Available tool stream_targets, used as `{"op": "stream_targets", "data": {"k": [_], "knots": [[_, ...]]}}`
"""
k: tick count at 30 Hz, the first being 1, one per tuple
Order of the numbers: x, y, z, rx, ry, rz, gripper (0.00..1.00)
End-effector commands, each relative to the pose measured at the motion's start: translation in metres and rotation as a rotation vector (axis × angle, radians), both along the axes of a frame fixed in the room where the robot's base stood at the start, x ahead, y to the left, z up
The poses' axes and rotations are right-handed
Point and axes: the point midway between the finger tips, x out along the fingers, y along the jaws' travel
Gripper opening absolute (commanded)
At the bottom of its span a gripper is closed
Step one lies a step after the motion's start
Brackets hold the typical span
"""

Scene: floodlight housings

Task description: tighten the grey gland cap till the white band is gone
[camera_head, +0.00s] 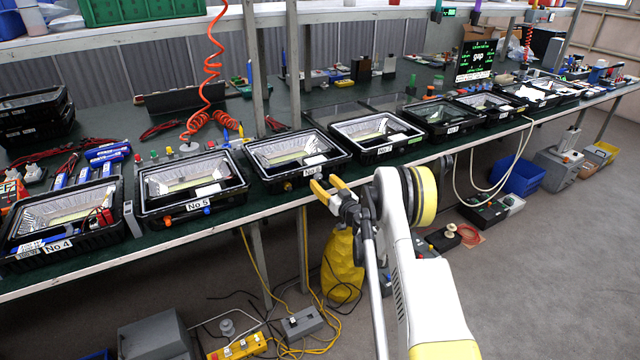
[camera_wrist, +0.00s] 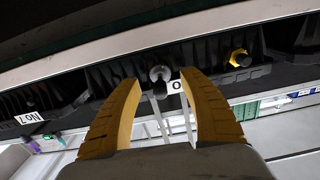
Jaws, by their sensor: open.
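My gripper (camera_head: 328,187) is at the front edge of the bench, before the floodlight housing labelled No 6 (camera_head: 258,174). In the wrist view its two yellow fingers (camera_wrist: 160,82) are spread apart, with nothing held. The grey gland cap (camera_wrist: 159,73) shows between the fingertips, on the housing's dark finned side, with a gap to each finger. A white band cannot be made out on it. A white label behind the right fingertip is partly covered.
A yellow gland with a dark end (camera_wrist: 240,58) sits on the same side, right of the fingers. The No 7 housing (camera_head: 418,139) stands beside No 6. A screen (camera_head: 477,60) at the back reads "gap". A yellow bag (camera_head: 342,265) is under the bench.

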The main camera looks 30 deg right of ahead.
Motion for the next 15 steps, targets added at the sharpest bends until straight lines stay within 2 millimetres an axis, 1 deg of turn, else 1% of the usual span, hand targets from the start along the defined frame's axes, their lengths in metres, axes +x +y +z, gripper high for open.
{"op": "stream_targets", "data": {"k": [1, 3, 6, 15], "knots": [[0.008, 0.001, -0.002, 0.0, 0.0, 0.001, 0.51], [0.016, 0.001, -0.002, 0.0, 0.0, 0.002, 0.51], [0.023, 0.001, -0.001, 0.0, 0.0, 0.001, 0.51], [0.025, 0.001, 0.001, 0.0, 0.0, 0.001, 0.51]]}}
